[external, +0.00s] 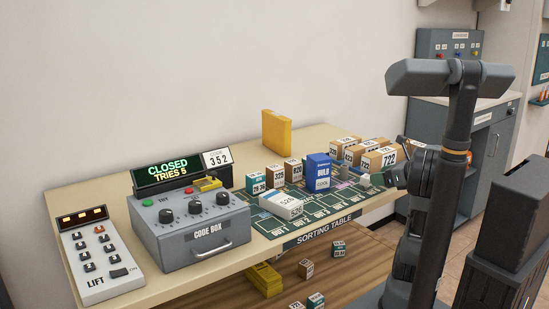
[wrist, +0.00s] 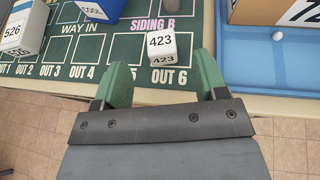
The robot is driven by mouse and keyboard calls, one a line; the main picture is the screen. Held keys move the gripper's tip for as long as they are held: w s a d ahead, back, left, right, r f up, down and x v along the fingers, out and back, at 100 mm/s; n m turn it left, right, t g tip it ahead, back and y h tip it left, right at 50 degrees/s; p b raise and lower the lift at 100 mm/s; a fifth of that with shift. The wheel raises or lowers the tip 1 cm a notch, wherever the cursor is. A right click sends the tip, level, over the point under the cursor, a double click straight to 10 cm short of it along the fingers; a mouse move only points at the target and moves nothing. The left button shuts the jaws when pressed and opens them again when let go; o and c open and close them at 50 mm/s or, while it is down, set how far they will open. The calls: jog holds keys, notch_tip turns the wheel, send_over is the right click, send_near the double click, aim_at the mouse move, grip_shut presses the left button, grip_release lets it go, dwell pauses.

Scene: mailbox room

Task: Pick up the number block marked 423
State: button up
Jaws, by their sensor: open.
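The number block marked 423 (wrist: 161,46) is a small white cube with black digits on its top and front faces. In the wrist view it sits on the green sorting mat (wrist: 118,52), above the OUT 6 label. My gripper (wrist: 159,70) is open and empty, with its two green fingers apart. The block lies ahead of the fingers, roughly between their lines.
A blue box (external: 318,172) and a white block marked 526 (external: 284,205) stand on the mat. A blue tray (wrist: 275,72) with a large cardboard box is at the wrist view's right. The code box (external: 195,232) and lift panel (external: 98,262) occupy the table's left.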

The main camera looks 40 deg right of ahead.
aim_at(366, 175)
jog(key=shift+x, duration=1.25)
jog(key=b+x, duration=0.2)
jog(key=x, duration=0.2)
jog(key=shift+s+f, duration=0.1)
jog(key=shift+f, duration=0.1)
jog(key=shift+w+a+f, duration=0.1)
jog(key=shift+w+f, duration=0.05)
jog(key=shift+w, duration=0.5)
jog(key=c, duration=1)
